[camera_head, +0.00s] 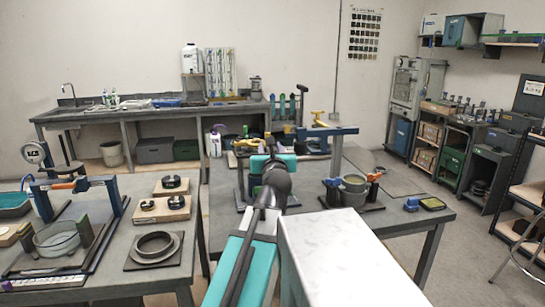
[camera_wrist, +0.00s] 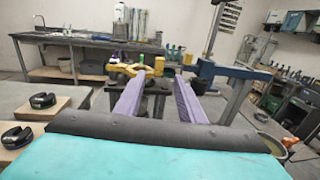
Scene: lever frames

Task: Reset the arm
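My gripper (camera_wrist: 160,78) shows in the wrist view as two long purple fingers with a clear gap between them. The fingers point away from the camera and hold nothing that I can see. A yellow forked piece (camera_wrist: 128,69) appears around the left fingertip; I cannot tell whether they touch. A blue beam (camera_wrist: 228,71) runs right from near the right fingertip. In the head view, my teal and black arm reaches forward over the middle table and hides the fingers. A blue frame with a yellow lever part (camera_head: 316,116) stands beyond it.
On the left table (camera_head: 100,276) are a blue frame with an orange-ended bar (camera_head: 62,185), a round ring (camera_head: 154,244) and wooden blocks with black clamps (camera_head: 160,208). A bench (camera_head: 130,112) lines the back wall.

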